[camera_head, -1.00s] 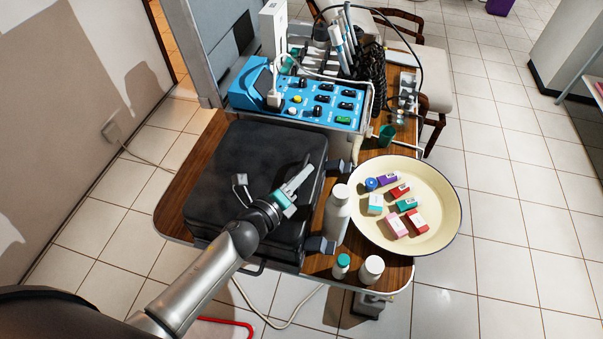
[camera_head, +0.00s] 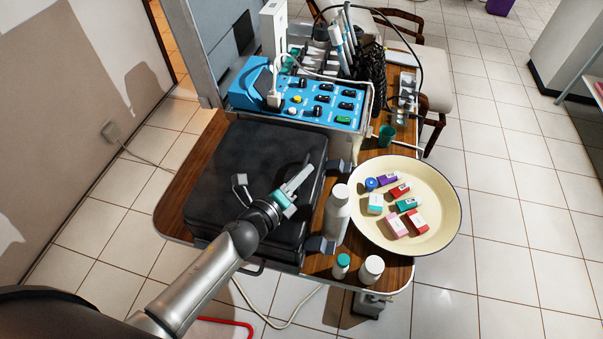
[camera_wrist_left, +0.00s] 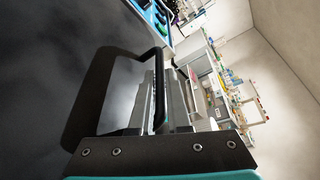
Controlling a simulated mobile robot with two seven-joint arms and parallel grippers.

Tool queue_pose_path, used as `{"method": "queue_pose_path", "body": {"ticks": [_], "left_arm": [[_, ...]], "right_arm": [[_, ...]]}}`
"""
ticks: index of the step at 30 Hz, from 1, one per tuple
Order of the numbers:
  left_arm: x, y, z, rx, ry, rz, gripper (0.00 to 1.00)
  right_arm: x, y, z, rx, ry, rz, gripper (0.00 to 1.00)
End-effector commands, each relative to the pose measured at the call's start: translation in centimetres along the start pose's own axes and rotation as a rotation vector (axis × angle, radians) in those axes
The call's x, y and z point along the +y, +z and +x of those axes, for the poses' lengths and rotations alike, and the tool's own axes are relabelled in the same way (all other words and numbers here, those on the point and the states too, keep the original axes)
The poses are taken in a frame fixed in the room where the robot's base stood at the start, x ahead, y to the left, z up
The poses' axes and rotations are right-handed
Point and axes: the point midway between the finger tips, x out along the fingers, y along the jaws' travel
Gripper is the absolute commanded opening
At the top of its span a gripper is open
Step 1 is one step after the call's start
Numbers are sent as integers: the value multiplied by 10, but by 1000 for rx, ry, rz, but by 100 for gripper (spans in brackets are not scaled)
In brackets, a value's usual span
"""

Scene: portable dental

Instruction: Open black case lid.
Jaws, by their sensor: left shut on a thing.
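The black case (camera_head: 245,165) lies flat on the wooden cart top in the head view, with its lid down. My left gripper (camera_head: 302,179) is over the right part of the lid. In the left wrist view, the gripper's fingers (camera_wrist_left: 162,103) are shut on a thin black handle-like bar (camera_wrist_left: 158,80) beside the case's dark surface (camera_wrist_left: 75,50). The grip itself is partly hidden by the fingers. My right gripper does not show.
A cream tray (camera_head: 440,237) with several small boxes stands right of the case. White bottles (camera_head: 336,215) stand between them. A blue control unit (camera_head: 310,101) sits behind the case. Wood (camera_head: 190,180) left of the case is bare.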

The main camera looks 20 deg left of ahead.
Motion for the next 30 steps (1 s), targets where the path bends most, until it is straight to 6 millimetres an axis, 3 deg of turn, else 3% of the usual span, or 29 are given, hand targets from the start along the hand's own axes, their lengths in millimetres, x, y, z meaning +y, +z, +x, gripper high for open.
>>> {"method": "queue_pose_path", "body": {"ticks": [8,14,21,30], "left_arm": [[-9,10,-4,-1,-16,-42,0],[-28,34,-14,1,-59,-148,0],[-52,81,-33,2,-138,-345,0],[-65,147,-59,5,-244,-611,0]], "right_arm": [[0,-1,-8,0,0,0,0],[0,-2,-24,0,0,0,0],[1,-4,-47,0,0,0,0],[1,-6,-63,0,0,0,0]]}}
